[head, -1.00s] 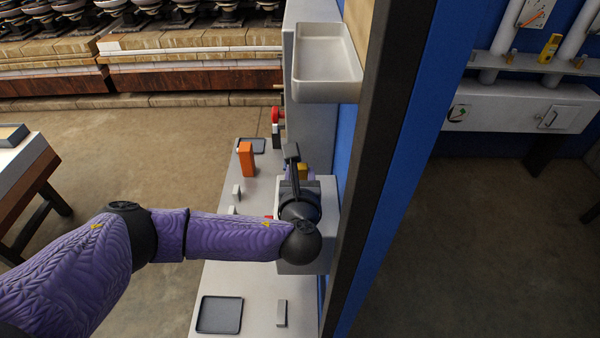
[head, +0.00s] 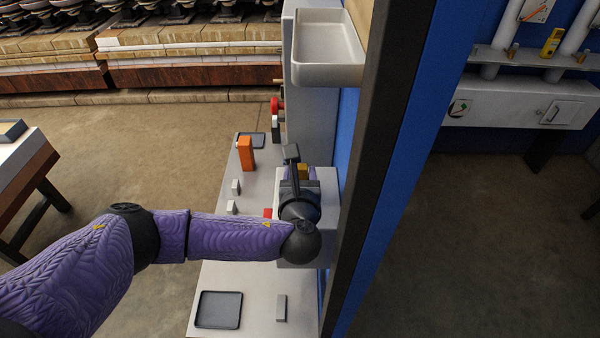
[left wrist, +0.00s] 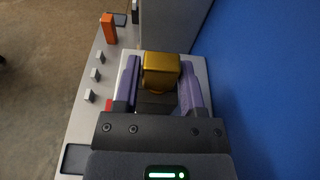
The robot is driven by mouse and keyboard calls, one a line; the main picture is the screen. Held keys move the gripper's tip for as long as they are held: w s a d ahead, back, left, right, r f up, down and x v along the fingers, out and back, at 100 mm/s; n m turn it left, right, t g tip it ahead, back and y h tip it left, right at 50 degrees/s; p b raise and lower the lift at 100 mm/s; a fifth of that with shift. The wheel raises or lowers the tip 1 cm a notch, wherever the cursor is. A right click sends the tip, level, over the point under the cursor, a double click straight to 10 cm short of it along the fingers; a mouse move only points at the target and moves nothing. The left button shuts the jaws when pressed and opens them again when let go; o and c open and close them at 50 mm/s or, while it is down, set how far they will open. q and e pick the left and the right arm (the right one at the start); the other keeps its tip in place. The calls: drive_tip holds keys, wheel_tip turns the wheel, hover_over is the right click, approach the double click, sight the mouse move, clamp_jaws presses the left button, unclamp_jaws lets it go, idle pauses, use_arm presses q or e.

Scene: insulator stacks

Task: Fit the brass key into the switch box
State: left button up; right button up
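The brass key (head: 303,172), a gold block at its visible end, sits at the pale grey box (head: 326,190) against the blue wall, which looks like the switch box. In the left wrist view the key (left wrist: 161,70) lies between the two purple fingers of my left gripper (left wrist: 160,82). A narrow gap seems to show on its left side, so contact is unclear. A dark block shows under the key; I cannot tell whether the key is seated. In the head view my left gripper (head: 300,175) is partly hidden by its own wrist. My right gripper is not in view.
The grey bench (head: 255,272) holds an orange block (head: 245,154), small grey blocks (head: 235,187) and a dark tray (head: 219,309). A pale wall bin (head: 326,50) juts out above. A dark post (head: 372,150) stands close on the right.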

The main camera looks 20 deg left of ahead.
use_arm(q)
drive_tip(key=o, duration=0.4)
drive_tip(key=v, duration=1)
